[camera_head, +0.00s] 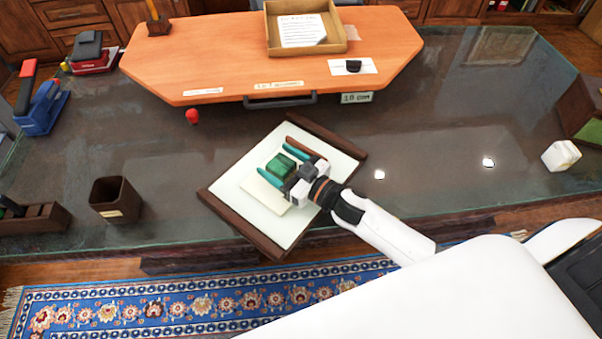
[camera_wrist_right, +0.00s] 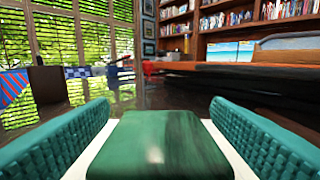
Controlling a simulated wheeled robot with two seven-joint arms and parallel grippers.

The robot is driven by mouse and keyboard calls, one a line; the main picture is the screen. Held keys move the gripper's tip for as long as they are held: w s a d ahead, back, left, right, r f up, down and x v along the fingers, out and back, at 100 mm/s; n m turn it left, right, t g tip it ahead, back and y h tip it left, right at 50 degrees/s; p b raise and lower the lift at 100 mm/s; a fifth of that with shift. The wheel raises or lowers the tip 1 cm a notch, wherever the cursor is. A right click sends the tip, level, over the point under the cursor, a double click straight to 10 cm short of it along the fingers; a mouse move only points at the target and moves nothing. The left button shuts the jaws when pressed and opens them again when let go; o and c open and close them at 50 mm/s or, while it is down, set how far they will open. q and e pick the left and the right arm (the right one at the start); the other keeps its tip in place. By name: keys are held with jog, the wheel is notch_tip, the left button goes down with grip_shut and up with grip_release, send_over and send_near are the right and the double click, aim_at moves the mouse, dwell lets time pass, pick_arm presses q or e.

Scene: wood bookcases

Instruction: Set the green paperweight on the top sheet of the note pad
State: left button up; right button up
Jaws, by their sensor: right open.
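The green paperweight (camera_head: 282,165) is a rounded block at the far end of the cream note pad (camera_head: 262,194); it appears to rest on the pad's top sheet, but its underside is hidden. The pad lies on a pale desk blotter (camera_head: 235,197) with dark wooden side bars. My right gripper (camera_head: 275,159) has teal fingers, open, one on each side of the paperweight. In the right wrist view, the paperweight (camera_wrist_right: 160,147) sits between the two fingers with a pale strip showing on each side, apart from both. My left gripper is not in view.
An orange raised board (camera_head: 230,60) with an open box (camera_head: 268,45) stands behind the blotter. A dark pen cup (camera_head: 115,200) and a blue-and-red stapler (camera_head: 42,105) are at left, a white block (camera_head: 560,155) at right. The glass desktop right of the blotter is mostly clear.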

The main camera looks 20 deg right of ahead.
jog(key=v, duration=1)
jog(key=shift+s+d+r+b, duration=0.1)
jog(key=shift+s+b, duration=0.15)
jog(key=shift+b, duration=0.15)
